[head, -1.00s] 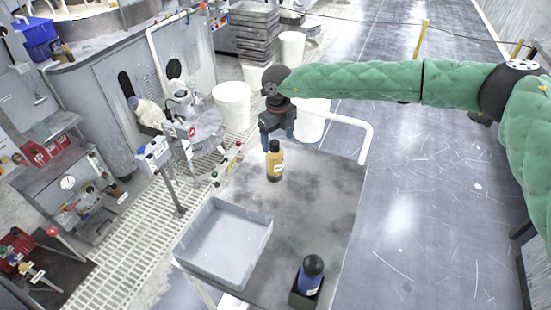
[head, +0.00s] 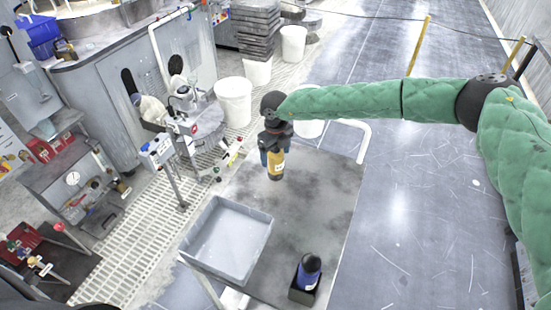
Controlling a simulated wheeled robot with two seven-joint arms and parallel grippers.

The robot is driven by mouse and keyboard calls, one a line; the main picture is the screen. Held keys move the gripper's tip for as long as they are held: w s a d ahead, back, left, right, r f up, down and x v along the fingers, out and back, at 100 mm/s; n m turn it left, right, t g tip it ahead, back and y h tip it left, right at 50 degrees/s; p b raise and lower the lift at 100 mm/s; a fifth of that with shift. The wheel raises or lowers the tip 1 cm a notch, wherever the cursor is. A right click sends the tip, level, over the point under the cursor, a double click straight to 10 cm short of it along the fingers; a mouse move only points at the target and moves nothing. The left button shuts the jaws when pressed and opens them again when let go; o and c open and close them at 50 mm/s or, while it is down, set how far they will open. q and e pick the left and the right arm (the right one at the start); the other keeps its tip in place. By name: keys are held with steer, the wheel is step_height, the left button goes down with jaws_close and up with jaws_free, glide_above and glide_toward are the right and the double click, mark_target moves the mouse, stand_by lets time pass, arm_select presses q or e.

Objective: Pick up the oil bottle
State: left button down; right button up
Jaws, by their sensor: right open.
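The oil bottle looks to be the amber bottle (head: 276,167) with a white label, upright on the grey cart top (head: 317,197). My right gripper (head: 275,150) is open and pointing down over it from above. Its fingers reach down around the bottle's upper part, and the dark cap is hidden. Whether the fingers touch the bottle cannot be told. A second bottle, dark blue (head: 308,270), stands in a small black holder (head: 302,296) at the cart's near edge. My left gripper is not in view.
An empty grey tray (head: 227,240) sits at the cart's left side. A white rail (head: 362,143) bends around the cart's far right corner. White buckets (head: 234,102) stand behind. The floor to the right is clear.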

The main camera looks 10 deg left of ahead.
steer(key=shift+f, duration=0.25)
steer(key=c, duration=1.3)
steer(key=shift+r, duration=0.1)
